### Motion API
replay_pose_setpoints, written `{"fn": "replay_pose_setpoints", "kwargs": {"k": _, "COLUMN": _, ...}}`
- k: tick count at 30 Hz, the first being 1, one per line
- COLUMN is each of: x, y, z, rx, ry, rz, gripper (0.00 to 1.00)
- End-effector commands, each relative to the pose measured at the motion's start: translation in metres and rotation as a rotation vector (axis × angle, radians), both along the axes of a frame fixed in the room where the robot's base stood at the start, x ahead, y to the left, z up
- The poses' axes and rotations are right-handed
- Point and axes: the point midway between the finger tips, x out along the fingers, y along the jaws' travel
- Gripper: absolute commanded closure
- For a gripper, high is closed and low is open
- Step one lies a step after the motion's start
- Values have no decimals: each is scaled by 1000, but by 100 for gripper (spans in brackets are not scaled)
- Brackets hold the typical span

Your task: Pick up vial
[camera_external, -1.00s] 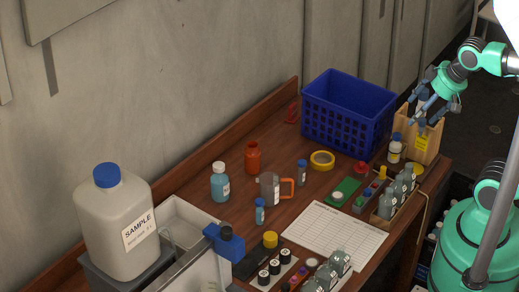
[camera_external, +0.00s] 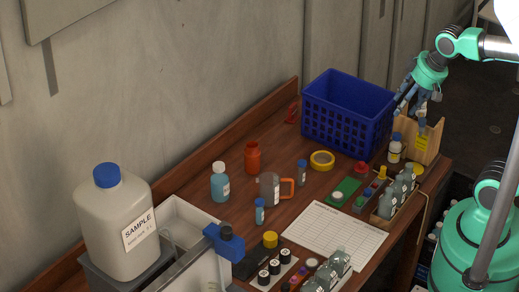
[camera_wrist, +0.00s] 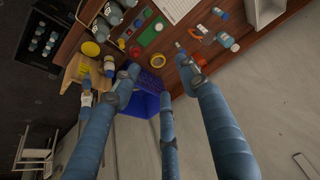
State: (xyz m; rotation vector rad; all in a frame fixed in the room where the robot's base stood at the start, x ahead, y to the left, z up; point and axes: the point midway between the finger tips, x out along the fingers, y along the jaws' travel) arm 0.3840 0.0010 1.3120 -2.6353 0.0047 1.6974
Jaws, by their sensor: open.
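Two small blue-capped vials stand on the wooden table in the external view: one vial (camera_external: 302,172) between the blue basket and the orange-handled mug, the other vial (camera_external: 260,211) in front of that mug. I cannot tell which one the task means. In the wrist view, a small vial (camera_wrist: 181,47) shows near the yellow tape. My gripper (camera_external: 410,104) is open and empty, high at the table's far right end, above the wooden box and beside the basket. Its fingers (camera_wrist: 165,95) are spread in the wrist view. It is well apart from both vials.
A blue basket (camera_external: 349,112), wooden box (camera_external: 424,142) and white bottle (camera_external: 395,148) stand near my gripper. Yellow tape (camera_external: 322,160), an orange bottle (camera_external: 252,158), a blue bottle (camera_external: 220,182) and a mug (camera_external: 269,188) surround the vials. A paper sheet (camera_external: 335,236) lies flat in front.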

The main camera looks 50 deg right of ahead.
Motion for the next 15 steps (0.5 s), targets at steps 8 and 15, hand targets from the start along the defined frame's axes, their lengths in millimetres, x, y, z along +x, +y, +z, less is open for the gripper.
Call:
{"fn": "replay_pose_setpoints", "kwargs": {"k": 8, "x": 70, "y": 2, "z": -13, "rx": 4, "ry": 79, "rz": -7, "gripper": 56}}
{"fn": "replay_pose_setpoints", "kwargs": {"k": 15, "x": 130, "y": 4, "z": -38, "rx": 7, "ry": 144, "rz": -14, "gripper": 56}}
